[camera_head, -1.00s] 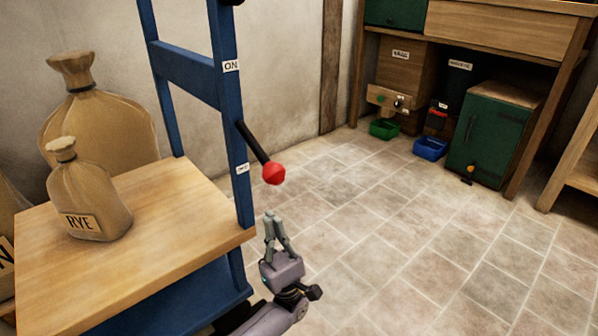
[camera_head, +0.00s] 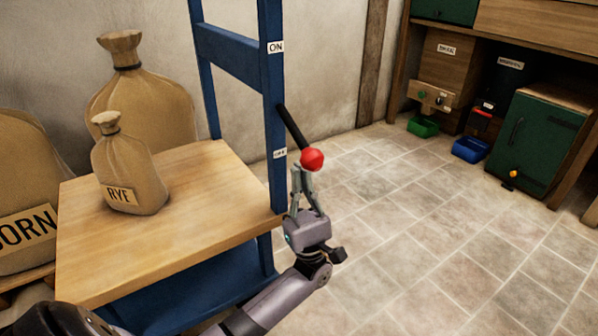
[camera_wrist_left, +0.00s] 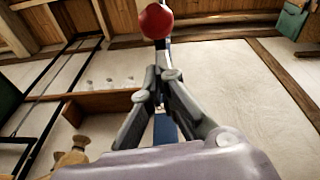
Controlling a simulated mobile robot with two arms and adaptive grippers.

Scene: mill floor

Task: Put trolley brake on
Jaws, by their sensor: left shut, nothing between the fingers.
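The trolley (camera_head: 240,258) has a wooden deck and a blue frame with a post on its right side. A black brake lever (camera_head: 292,126) with a red knob (camera_head: 312,159) is fixed to that post and slants down to the right. An ON label (camera_head: 275,47) is above it, and a lower label (camera_head: 280,153), too small to read surely, is near the knob's height. My left gripper (camera_head: 299,169) is shut and empty, its fingertips pointing up just below and left of the knob. In the left wrist view the knob (camera_wrist_left: 155,21) is beyond the fingertips (camera_wrist_left: 160,72). My right gripper is not in view.
A small RYE sack (camera_head: 128,172) stands on the deck. A large sack (camera_head: 150,85) and a CORN sack (camera_head: 28,190) are behind and left. A bench with a green cabinet (camera_head: 530,140), a green bin (camera_head: 422,126) and a blue bin (camera_head: 470,149) is at right. The tiled floor between is clear.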

